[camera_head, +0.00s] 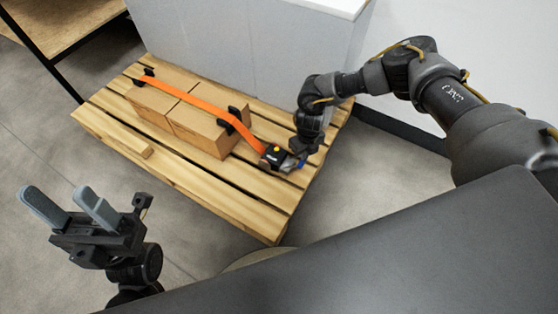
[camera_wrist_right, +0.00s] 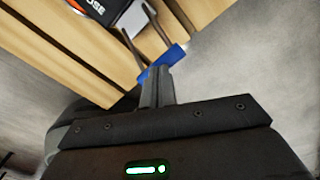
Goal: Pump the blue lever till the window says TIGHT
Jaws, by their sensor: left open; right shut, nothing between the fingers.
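The blue lever (camera_wrist_right: 163,63) shows at the end of two metal arms on the ratchet in the right wrist view; a small blue piece of the lever also shows in the head view (camera_head: 301,163). The ratchet body (camera_head: 273,157) is black with an orange strap (camera_head: 205,104) running into it. The status window is too small to read. My right gripper (camera_wrist_right: 158,75) is shut with its fingertips at the blue lever, touching or nearly touching it; nothing is between the fingers. My left gripper (camera_head: 70,207) is open and empty, off the pallet at lower left.
The wooden pallet (camera_head: 180,168) carries cardboard boxes (camera_head: 198,128) under the strap, with black corner protectors (camera_head: 234,119) on their edges. A large light grey block (camera_head: 260,45) stands behind the boxes. The floor in front of the pallet is clear.

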